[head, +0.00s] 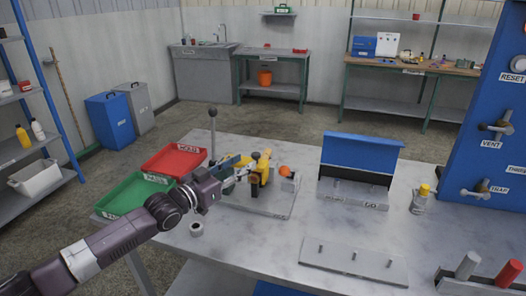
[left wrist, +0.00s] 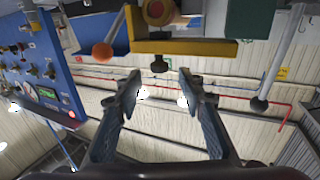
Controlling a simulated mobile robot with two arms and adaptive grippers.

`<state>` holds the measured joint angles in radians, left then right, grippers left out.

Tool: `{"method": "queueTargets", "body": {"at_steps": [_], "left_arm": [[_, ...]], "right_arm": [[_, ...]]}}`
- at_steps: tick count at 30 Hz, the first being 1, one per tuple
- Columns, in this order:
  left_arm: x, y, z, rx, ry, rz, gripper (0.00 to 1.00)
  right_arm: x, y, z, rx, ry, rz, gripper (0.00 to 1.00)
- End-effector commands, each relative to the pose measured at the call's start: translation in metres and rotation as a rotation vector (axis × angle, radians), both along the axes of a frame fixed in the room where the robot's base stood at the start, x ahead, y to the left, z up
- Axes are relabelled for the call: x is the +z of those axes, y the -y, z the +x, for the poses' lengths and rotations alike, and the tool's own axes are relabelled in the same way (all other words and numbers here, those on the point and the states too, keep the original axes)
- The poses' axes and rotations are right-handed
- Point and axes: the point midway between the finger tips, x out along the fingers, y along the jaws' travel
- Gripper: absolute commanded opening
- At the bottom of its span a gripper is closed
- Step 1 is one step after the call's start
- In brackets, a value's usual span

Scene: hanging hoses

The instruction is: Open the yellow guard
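The yellow guard (head: 263,168) belongs to a small fixture on the grey table. My left gripper (head: 238,168) is at its left side in the head view and partly hides the fixture. In the left wrist view the guard shows as a yellow bar (left wrist: 185,47) with a small black knob (left wrist: 160,65) on it. The two fingers of my left gripper (left wrist: 159,75) are apart, with nothing between them; the knob lies just beyond, roughly in line with the gap. I cannot tell whether a finger touches the guard. My right gripper is not in view.
An orange ball (head: 284,171) is right of the guard. A tall lever with a dark ball (head: 213,113) stands behind my gripper. Red (head: 172,161) and green (head: 133,193) trays lie left. A blue-lidded box (head: 361,153) and a grey pegged plate (head: 353,263) stand right.

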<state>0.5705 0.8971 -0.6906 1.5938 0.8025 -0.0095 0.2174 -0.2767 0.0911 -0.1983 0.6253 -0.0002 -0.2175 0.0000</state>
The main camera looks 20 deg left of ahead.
Motion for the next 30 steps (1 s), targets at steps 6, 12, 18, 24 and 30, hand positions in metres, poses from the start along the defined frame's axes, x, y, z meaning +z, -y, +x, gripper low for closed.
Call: {"method": "queueTargets", "body": {"at_steps": [6,12,18,24,30], "left_arm": [[0.003,0.012,0.026,0.0,0.003,0.001,0.37],[0.002,0.024,0.05,-0.001,0.001,0.0,0.37],[0.001,0.03,0.063,-0.001,0.002,0.001,0.37],[0.0,0.03,0.066,0.0,0.001,0.002,0.37],[0.0,0.03,0.065,0.0,0.001,0.002,0.3]], "right_arm": [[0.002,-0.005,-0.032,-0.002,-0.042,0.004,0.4],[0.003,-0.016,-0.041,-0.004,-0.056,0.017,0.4],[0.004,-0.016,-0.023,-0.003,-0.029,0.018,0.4],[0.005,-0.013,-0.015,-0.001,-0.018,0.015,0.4],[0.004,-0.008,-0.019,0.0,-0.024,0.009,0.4]]}}
